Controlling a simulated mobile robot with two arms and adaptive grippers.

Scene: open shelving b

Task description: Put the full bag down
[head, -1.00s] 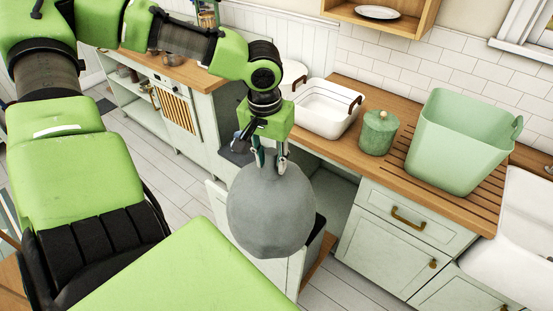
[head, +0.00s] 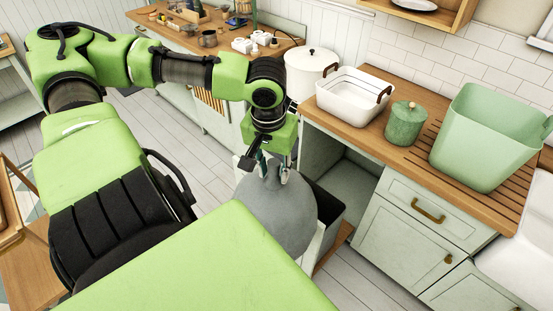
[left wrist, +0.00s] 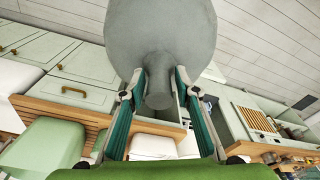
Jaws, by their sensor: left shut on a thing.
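The full bag (head: 285,215) is a grey, rounded sack with a narrow neck. In the head view it hangs from my left gripper (head: 274,170), in front of the open lower part of the counter. My body hides its lower left part. In the left wrist view the bag (left wrist: 162,35) fills the top middle, and the two fingers of my left gripper (left wrist: 158,98) stand on either side of its neck, shut on it. My right gripper is not in either view.
A wooden counter (head: 345,128) bears a white basin (head: 350,105), a green canister (head: 405,123) and a green bin (head: 480,140). A dark-topped container (head: 328,205) stands beside the bag, by the open cabinet. Bare plank floor (head: 150,130) lies left of the counter.

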